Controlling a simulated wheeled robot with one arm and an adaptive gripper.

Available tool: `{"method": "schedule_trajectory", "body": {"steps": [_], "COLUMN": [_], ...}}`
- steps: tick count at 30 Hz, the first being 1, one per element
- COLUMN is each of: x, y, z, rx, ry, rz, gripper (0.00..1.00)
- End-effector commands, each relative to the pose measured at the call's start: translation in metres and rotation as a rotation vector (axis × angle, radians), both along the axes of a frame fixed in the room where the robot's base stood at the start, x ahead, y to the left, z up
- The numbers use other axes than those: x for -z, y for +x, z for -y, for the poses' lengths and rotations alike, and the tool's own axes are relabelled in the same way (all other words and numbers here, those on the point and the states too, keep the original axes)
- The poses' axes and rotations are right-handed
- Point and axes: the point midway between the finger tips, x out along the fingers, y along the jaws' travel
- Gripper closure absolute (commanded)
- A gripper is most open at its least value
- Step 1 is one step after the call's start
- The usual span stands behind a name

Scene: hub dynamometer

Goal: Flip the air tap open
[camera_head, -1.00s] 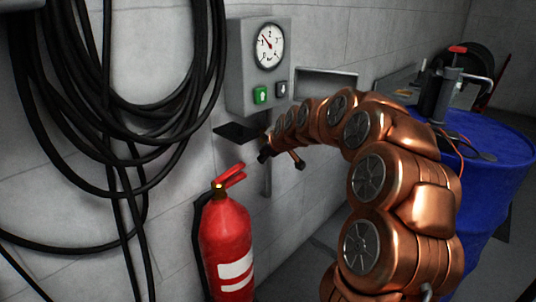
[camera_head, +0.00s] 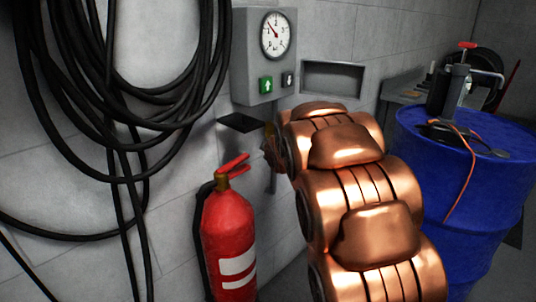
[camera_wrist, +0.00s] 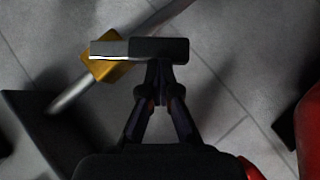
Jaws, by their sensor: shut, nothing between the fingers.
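The air tap has a brass-yellow body (camera_wrist: 100,68) on a grey pipe that runs diagonally through the wrist view. Its dark lever (camera_wrist: 110,48) lies across the body, pointing right. My gripper (camera_wrist: 158,72) is shut and empty, its fingers meeting at the lever's right part. I cannot tell whether they touch it.
A red fire extinguisher (camera_head: 228,235) stands close below the tap. A dark plate (camera_head: 241,122) juts out beside it. A gauge box (camera_head: 263,60) is above, coiled black hoses (camera_head: 120,90) hang left, and a blue drum (camera_head: 470,190) stands right.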

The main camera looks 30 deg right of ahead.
Motion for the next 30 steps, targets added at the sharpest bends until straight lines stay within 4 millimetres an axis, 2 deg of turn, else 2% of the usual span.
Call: {"method": "schedule_trajectory", "body": {"steps": [15, 30], "x": [0.023, 0.038], "y": [-0.001, 0.003], "z": [0.02, 0.033], "rx": [0.016, 0.016], "ry": [-0.223, -0.474], "rz": [0.07, 0.152], "gripper": [1.0, 1.0]}}
